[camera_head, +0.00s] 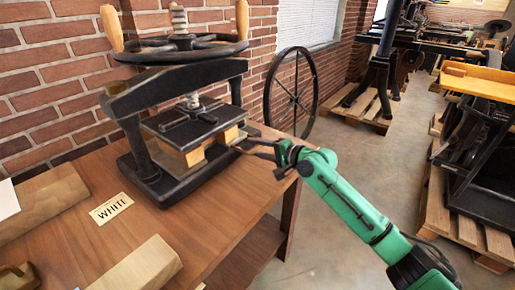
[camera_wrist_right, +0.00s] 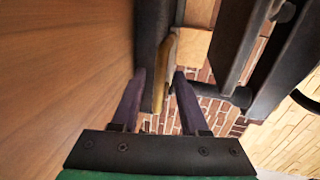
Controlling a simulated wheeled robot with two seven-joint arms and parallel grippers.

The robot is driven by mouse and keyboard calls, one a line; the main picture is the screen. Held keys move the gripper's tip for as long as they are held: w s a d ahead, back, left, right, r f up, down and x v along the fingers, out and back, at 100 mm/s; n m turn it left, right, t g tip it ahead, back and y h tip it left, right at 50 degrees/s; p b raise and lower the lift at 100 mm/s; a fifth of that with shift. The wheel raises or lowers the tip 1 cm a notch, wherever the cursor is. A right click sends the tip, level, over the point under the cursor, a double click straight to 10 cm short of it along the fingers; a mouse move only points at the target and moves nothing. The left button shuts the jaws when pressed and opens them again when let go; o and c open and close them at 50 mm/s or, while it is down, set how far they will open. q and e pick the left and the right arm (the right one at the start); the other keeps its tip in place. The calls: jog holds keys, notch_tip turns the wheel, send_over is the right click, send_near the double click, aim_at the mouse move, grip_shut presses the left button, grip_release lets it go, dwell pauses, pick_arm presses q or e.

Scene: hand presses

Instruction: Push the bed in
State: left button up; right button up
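The black hand press (camera_head: 140,100) stands on a wooden table, with a handwheel on top and a screw above a black plate (camera_head: 175,126). Light wooden blocks (camera_head: 194,157) show under the plate. The bed is hard to tell apart from the dark base under these blocks. My right gripper (camera_head: 250,146) is at the press's right side, its fingers pointing at it. In the right wrist view, my right gripper (camera_wrist_right: 160,75) has its fingers apart, with a slim yellow-brown bar (camera_wrist_right: 163,60) showing between them. No grip on it is visible. My left gripper is not in view.
A brick wall is behind. A spoked wheel (camera_head: 291,92) stands right of the press. Other machines on pallets (camera_head: 470,225) stand at right; open floor lies between.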

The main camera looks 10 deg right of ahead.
jog(key=v, duration=1.4)
jog(key=shift+s+d+b, duration=0.15)
jog(key=shift+s+b, duration=0.1)
jog(key=shift+b, duration=0.1)
jog(key=shift+r, duration=0.1)
